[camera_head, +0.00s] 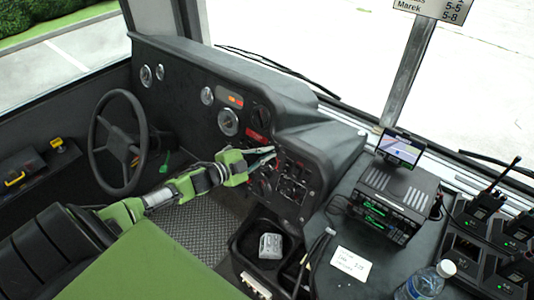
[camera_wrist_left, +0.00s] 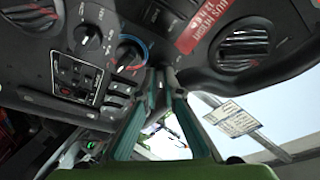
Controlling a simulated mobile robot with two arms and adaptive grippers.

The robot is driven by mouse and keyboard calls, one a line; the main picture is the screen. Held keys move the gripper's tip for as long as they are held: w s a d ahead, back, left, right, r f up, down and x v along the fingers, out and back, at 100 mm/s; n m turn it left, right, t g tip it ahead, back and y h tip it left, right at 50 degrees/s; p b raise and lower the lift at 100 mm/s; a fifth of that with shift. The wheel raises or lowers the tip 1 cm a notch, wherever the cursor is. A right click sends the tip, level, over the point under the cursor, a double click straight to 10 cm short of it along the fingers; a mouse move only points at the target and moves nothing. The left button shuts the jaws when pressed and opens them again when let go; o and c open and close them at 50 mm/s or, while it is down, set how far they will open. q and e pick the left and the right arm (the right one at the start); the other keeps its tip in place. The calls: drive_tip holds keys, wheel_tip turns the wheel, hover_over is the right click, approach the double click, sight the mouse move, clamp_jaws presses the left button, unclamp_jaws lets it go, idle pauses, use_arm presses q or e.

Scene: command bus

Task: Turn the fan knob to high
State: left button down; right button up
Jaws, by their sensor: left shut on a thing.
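My left gripper (camera_head: 264,158) reaches the black dashboard panel from the left in the head view. In the left wrist view its two long fingers (camera_wrist_left: 160,76) converge at the panel, shut on what seems to be a control knob. That knob is hidden by the fingertips, so its setting cannot be read. Just left of the fingertips is a dark knob (camera_wrist_left: 130,54) with a blue and red arc. Farther left is another dark knob (camera_wrist_left: 85,35) with small marks around it. I cannot read which one is labelled as the fan. My right gripper is not in view.
A steering wheel (camera_head: 119,143) stands left of the arm. Air vents (camera_wrist_left: 243,42) and a red label (camera_wrist_left: 205,25) sit near the knobs. A radio unit (camera_head: 388,205) and a bottle (camera_head: 428,281) occupy the right counter.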

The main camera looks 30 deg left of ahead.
use_arm(q)
drive_tip(key=shift+a+r+m+g+p, duration=0.1)
drive_tip(key=shift+m+g+p, duration=0.3)
drive_tip(key=shift+m, duration=1.6)
drive_tip(key=c, duration=2.2)
unclamp_jaws()
drive_tip(key=shift+w, duration=0.1)
drive_tip(key=shift+v, duration=6)
drive_tip(key=shift+a, duration=0.15)
